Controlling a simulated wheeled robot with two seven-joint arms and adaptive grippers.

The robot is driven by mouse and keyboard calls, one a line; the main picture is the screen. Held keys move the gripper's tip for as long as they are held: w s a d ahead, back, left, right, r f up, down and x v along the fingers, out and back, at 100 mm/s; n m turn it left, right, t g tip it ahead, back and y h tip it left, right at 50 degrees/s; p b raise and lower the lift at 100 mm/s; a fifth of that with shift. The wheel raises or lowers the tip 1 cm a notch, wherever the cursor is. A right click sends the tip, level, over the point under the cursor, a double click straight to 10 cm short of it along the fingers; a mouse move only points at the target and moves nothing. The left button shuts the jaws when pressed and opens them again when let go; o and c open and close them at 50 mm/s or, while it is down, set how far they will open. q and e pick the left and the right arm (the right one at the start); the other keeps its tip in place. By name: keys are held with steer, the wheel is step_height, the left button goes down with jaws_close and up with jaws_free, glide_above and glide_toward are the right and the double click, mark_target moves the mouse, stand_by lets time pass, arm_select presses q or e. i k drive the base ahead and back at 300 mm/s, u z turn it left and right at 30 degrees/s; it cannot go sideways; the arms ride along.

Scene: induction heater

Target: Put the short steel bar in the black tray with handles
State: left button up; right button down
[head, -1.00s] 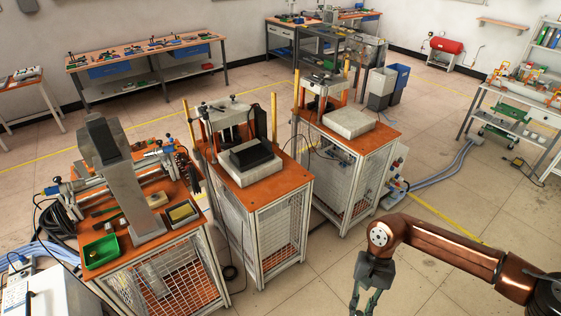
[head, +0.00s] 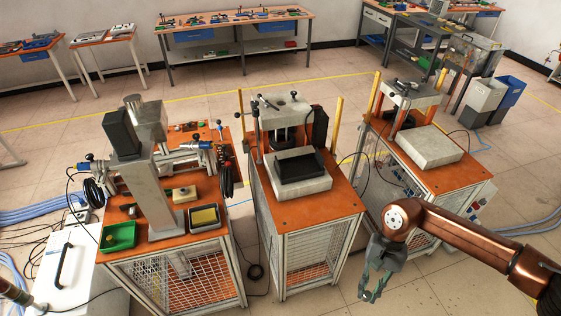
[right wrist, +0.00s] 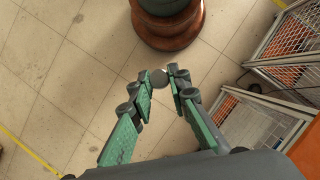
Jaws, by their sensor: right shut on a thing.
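My right gripper (head: 370,295) is at the lower right of the head view, over the floor in front of the right-hand press. Its green fingers are closed on a small round grey end, which I take to be the short steel bar (right wrist: 159,79), seen end-on between the fingertips in the right wrist view. The bar's length is hidden. The black tray (head: 300,168) sits on the light block of the middle press, to the left of and beyond my right gripper. Its handles are too small to make out.
The middle press stands on an orange-topped caged cabinet (head: 322,217). The left-hand machine's bench holds a green bin (head: 120,236) and a small yellow-topped box (head: 204,216). The right-hand press (head: 416,144) stands beyond my right arm. Yellow posts rise beside the presses.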

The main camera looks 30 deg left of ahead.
mark_target(300, 169)
steer(key=u, duration=0.8)
steer(key=i, duration=0.85)
steer(key=u, duration=0.85)
